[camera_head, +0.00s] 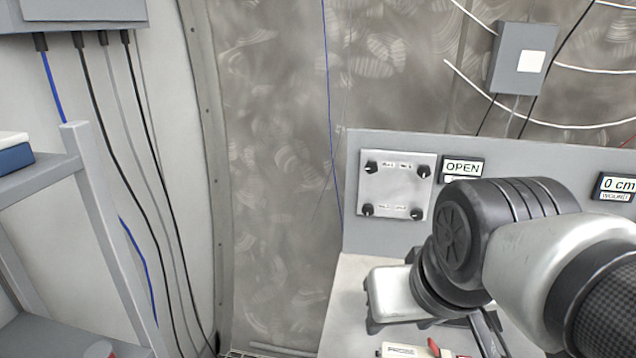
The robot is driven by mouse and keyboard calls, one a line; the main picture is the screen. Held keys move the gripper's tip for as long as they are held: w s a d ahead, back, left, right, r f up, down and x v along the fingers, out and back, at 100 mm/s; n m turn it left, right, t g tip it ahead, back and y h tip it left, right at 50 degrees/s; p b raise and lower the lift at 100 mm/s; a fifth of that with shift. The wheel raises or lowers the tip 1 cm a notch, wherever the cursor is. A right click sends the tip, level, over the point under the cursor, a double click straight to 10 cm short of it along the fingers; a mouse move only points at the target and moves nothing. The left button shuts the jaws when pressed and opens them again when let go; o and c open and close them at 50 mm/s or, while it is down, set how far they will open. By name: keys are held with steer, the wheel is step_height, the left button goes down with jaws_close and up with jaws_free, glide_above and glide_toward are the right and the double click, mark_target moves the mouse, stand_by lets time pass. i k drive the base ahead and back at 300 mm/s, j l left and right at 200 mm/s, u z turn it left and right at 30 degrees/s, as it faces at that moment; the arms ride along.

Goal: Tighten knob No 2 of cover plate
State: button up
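The cover plate (396,188) is a light grey square on the grey upright panel, right of centre. It has a black knob at each corner: top left (371,168), top right (424,171), bottom left (367,210) and bottom right (416,214). The small labels beside the knobs are too blurred to read, so I cannot tell which is No 2. My gripper (487,335) is below and to the right of the plate, apart from it. Only a dark finger-like part shows under my wrist. The rest is hidden, so its opening cannot be seen.
An OPEN sign (462,168) is right of the plate, and a 0 cm display (617,186) is farther right. A pale bench (347,290) below holds a small white item with a red part (433,346). A grey rack (95,190) stands left.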

mark_target(423, 171)
steer(key=k+l+z, duration=0.15)
steer(key=l, duration=0.25)
steer(key=k+l+z, duration=0.15)
steer(key=l, duration=0.25)
steer(key=l+z, duration=0.15)
steer(key=l, duration=0.25)
